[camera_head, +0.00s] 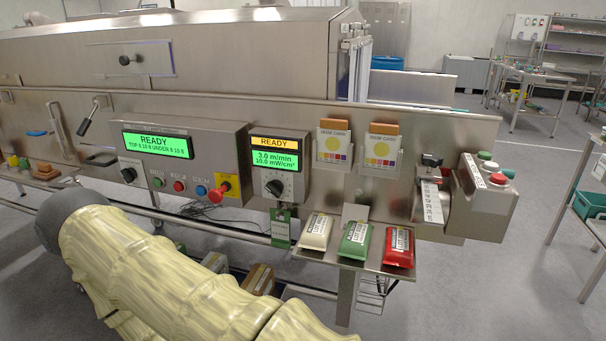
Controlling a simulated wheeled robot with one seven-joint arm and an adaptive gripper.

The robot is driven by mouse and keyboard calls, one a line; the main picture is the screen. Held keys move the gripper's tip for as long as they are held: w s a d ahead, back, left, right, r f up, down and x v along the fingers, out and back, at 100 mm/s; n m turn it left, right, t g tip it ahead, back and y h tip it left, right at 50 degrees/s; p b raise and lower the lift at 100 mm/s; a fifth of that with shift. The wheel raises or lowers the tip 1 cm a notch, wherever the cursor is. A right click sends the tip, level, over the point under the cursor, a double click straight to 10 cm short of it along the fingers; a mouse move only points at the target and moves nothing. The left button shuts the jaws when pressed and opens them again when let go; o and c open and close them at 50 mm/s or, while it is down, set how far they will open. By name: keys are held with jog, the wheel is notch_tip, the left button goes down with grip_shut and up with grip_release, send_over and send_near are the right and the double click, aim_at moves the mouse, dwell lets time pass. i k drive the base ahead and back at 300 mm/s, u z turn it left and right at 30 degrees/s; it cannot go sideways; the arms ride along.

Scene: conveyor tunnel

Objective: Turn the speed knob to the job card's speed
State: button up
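A black knob (273,188) with a pale pointer mark sits on a dial on the right-hand panel, under a green display (275,157) reading "3.0 m/min" and "10.0 mW/cm²" below a yellow "READY" strip. Another black knob (129,175) is on the left panel; knob labels are too small to read. A green and white tag (280,228) hangs just below the right-hand knob; its text is unreadable. I cannot tell which card is the job card. My arm, in a cream sleeve, crosses the lower left, apart from the knobs in the picture; my gripper is out of view.
The left panel has a green "READY" display (158,145), push buttons and a red emergency stop (224,186). Two dose cards (333,146) are upright on the machine. White, green and red packets (354,239) lie on a shelf below. A button box (490,180) is at right.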

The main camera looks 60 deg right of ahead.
aim_at(275, 187)
jog(key=u, duration=0.25)
jog(key=k, duration=0.35)
jog(key=z, duration=1.9)
